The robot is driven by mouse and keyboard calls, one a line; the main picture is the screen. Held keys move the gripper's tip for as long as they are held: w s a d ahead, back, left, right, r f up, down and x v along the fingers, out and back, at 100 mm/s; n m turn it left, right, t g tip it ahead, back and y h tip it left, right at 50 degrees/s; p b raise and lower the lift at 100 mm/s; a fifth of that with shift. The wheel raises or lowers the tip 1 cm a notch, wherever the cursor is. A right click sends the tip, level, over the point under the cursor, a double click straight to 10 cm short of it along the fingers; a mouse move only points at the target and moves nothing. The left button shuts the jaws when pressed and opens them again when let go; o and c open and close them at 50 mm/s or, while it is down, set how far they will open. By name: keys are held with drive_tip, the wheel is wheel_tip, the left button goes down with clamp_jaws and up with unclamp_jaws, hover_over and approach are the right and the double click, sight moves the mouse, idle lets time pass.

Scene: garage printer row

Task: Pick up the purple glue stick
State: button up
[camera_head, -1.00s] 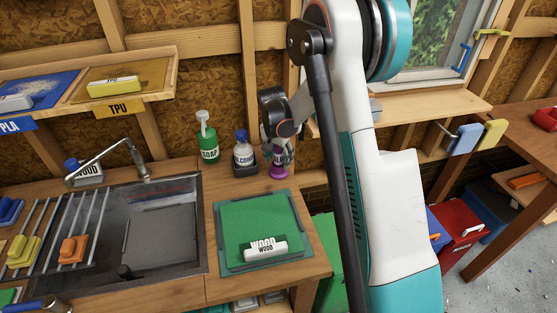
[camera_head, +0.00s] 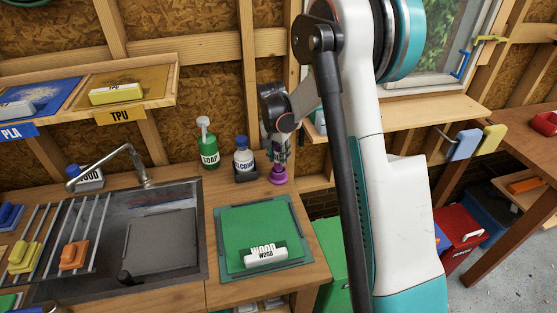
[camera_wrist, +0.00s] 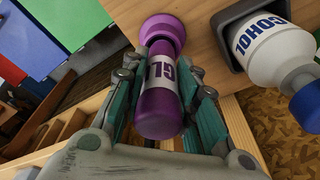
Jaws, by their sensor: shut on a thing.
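The purple glue stick (camera_wrist: 158,112) has a white label band and a wide purple base. In the wrist view it lies between the two fingers of my gripper (camera_wrist: 167,86), which press on its sides. In the head view my gripper (camera_head: 279,160) points down at the back right of the counter. It hides most of the glue stick, and only the purple lower part (camera_head: 278,178) shows clearly below the fingers. The base is at the counter top; I cannot tell whether it touches.
The alcohol bottle (camera_head: 243,157) stands in a dark holder close to the left of my gripper. A green soap bottle (camera_head: 209,150) is further left.

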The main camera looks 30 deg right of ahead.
wheel_tip(320, 180, up, 16)
drive_tip(key=p, duration=0.3)
drive_tip(key=shift+r, duration=0.25)
drive_tip(key=shift+s+f, duration=0.1)
drive_tip(key=shift+f, duration=0.05)
